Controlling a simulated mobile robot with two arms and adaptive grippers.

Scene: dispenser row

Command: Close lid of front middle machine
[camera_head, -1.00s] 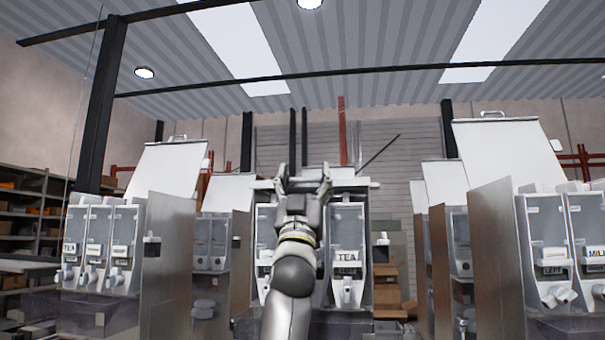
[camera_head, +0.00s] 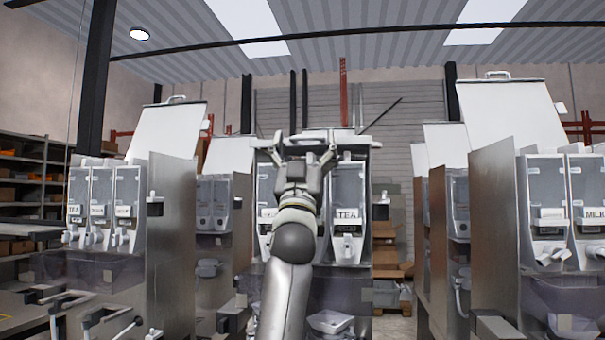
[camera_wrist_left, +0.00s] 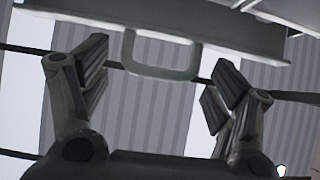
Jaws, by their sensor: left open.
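The front middle machine (camera_head: 347,188) has clear hoppers and a label reading TEA. Its lid (camera_head: 352,139) shows as a thin pale band along the top, low rather than raised; I cannot tell whether it is fully shut. In the left wrist view the lid's edge (camera_wrist_left: 215,32) crosses the top, with its handle (camera_wrist_left: 162,71) hanging between the fingers. My left gripper (camera_head: 304,147) is open in front of the lid's edge, fingers up, and hides part of the machine. Its open fingers (camera_wrist_left: 158,80) stand either side of the handle without gripping it. My right gripper is not in view.
Machines on the left (camera_head: 117,195) and right (camera_head: 560,200) have raised lids (camera_head: 168,128) (camera_head: 508,112). Tall metal side panels (camera_head: 170,240) stand near the middle machine. Boxes (camera_head: 386,260) are stacked behind. Narrow gaps lie on both sides of the middle machine.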

